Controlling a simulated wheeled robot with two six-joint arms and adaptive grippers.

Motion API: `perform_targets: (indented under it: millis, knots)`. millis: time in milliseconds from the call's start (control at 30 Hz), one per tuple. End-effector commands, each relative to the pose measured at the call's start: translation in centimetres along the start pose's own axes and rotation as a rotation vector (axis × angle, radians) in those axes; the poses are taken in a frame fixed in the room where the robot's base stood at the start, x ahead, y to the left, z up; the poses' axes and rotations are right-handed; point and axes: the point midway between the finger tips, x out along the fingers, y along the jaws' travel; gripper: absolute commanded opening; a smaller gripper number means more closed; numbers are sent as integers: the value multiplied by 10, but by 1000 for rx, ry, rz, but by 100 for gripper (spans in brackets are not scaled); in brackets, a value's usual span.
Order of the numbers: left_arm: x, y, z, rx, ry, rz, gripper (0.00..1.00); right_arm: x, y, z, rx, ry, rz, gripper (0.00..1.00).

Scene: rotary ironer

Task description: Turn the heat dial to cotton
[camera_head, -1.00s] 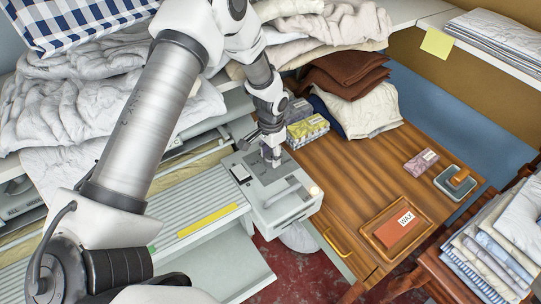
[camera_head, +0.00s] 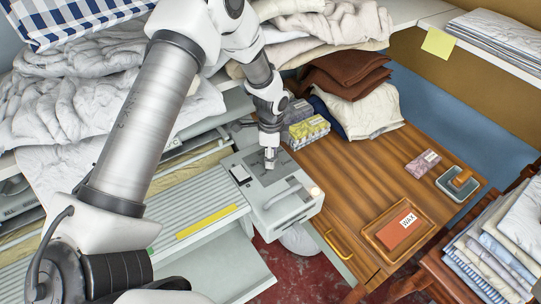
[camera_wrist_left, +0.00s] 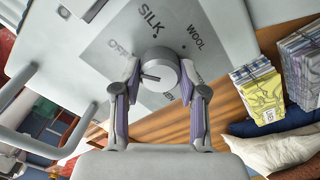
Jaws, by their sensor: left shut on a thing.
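The heat dial (camera_wrist_left: 163,64) is a round grey knob on a dark grey label plate (camera_wrist_left: 110,48) in the left wrist view. Another label below is mostly hidden by a finger; I cannot read COTTON. A thin dark pin on the dial's near side points left in the picture. My left gripper (camera_wrist_left: 158,80) is shut on the dial, one finger on each side. In the head view my left gripper (camera_head: 270,161) reaches down onto the control box (camera_head: 293,207). My right gripper is out of view.
A grey bar handle (camera_head: 283,194) stands on the box beside the dial. Patterned boxes (camera_head: 308,132) and folded cloths (camera_head: 362,110) lie behind it on the wooden top. A tray with a WAX block (camera_head: 402,229) lies to the right.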

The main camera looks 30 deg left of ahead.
Motion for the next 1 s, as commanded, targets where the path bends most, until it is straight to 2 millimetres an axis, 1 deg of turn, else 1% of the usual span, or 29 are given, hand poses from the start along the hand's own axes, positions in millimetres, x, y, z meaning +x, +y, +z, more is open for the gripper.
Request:
perform_targets:
  millis: [33,233,633,667,700,733,1000]
  knots:
    - [3,3,1,16,-3,8,7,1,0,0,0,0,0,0]
    - [3,3,1,58,-3,8,7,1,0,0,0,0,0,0]
    - [3,3,1,65,-3,8,7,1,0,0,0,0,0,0]
    - [3,3,1,65,-3,8,46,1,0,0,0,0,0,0]
    - [3,3,1,65,-3,9,60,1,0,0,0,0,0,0]
    - [3,3,1,65,-3,8,67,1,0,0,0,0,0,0]
    - [1,1,0,65,-1,3,67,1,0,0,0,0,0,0]
